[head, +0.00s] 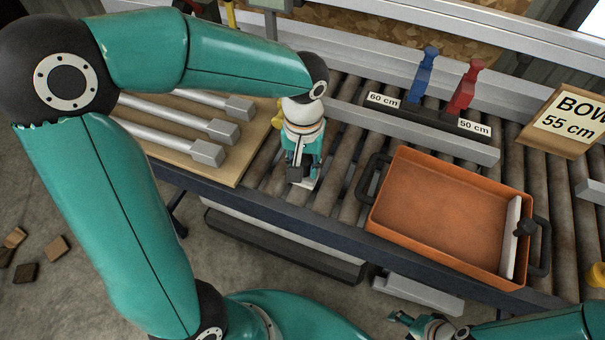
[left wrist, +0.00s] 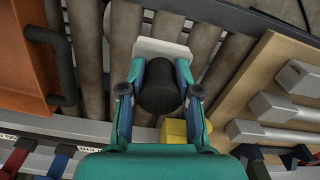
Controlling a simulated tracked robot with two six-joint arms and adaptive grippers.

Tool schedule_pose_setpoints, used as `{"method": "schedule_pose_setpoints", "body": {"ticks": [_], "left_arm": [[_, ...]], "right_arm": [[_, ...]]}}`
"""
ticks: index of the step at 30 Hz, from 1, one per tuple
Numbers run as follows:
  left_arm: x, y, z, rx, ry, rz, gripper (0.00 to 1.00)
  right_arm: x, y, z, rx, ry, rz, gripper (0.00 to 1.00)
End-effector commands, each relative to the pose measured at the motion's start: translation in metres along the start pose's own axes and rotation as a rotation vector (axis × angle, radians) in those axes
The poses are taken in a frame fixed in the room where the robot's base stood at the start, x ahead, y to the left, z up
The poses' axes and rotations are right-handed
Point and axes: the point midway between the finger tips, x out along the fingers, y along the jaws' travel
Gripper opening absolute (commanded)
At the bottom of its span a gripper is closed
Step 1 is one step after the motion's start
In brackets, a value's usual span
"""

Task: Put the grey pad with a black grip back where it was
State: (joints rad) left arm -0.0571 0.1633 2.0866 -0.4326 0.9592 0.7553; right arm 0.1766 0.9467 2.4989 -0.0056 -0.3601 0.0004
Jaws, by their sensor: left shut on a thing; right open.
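My left gripper (head: 303,165) is shut on the black grip (left wrist: 160,92) of a pale grey pad (left wrist: 163,48). In the head view only a small light edge of the pad (head: 308,184) shows below the fingers, over the rollers between the wooden board and the orange tray. I cannot tell whether the pad touches the rollers. My right gripper (head: 418,322) is open and empty at the bottom of the head view, in front of the conveyor.
An orange tray (head: 440,252) with black handles holds an upright whitish plate (head: 512,238) with a black knob at its right end. A wooden board (head: 238,170) bears several grey bars. Blue (head: 423,75) and red (head: 465,87) clamps stand behind. A yellow thing (left wrist: 174,132) is near my left gripper.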

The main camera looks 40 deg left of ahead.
Motion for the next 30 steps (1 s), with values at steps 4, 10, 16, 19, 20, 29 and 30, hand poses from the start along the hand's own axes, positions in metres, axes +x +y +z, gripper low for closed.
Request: {"method": "schedule_pose_setpoints", "body": {"ticks": [4,10,16,19,20,29,30], "left_arm": [[0.017,0.000,0.001,0.000,-0.005,-0.001,0.00],[0.041,0.000,0.001,0.000,-0.003,0.000,0.00],[0.042,0.000,0.000,0.001,0.000,0.001,0.00],[0.043,0.001,0.000,0.001,0.000,0.001,0.00],[0.044,0.001,0.000,0.001,0.000,0.001,0.00],[0.044,0.001,0.000,0.002,-0.001,0.001,0.57],[0.044,0.001,0.000,0.002,-0.001,0.001,0.57]], "right_arm": [[0.001,0.000,0.000,0.000,0.000,0.000,0.59],[0.002,0.001,0.000,0.000,0.000,0.000,0.59],[0.002,0.001,0.000,0.000,0.000,0.000,0.59],[0.002,0.001,0.000,0.000,0.000,0.000,0.59],[0.003,0.001,0.000,0.000,0.000,0.000,0.59],[0.004,0.001,0.000,0.000,0.000,0.000,0.59],[0.004,0.001,0.000,0.000,0.000,0.000,0.59]]}}
